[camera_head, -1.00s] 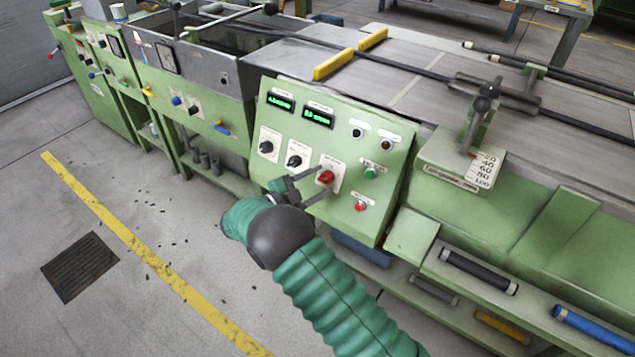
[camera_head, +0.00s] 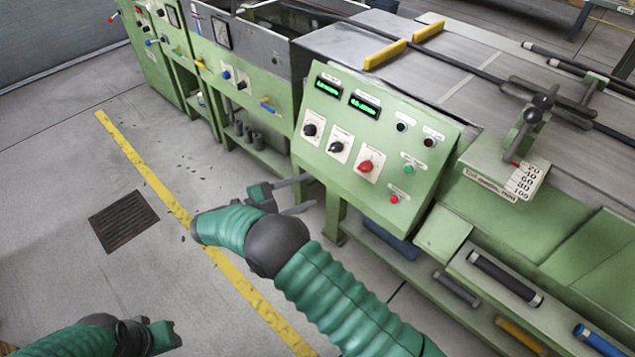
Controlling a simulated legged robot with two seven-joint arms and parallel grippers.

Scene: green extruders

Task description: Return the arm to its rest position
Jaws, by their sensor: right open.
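My right gripper (camera_head: 306,193) is open and empty, in front of and below the green control panel (camera_head: 350,200). Its two grey fingers point right and are apart from the panel's knobs. The red knob (camera_head: 366,166) and two black knobs show clearly on the panel, one black knob (camera_head: 336,147) in the middle of the row. My left arm (camera_head: 75,342) shows at the bottom left, with dark and green parts at its end. Its fingers cannot be made out.
The long green extruder machine (camera_head: 262,78) runs from upper left to lower right. A floor grate (camera_head: 124,221) and a yellow floor line (camera_head: 146,170) lie to the left on open concrete. A lower shelf with several cylinders (camera_head: 506,277) is at the lower right.

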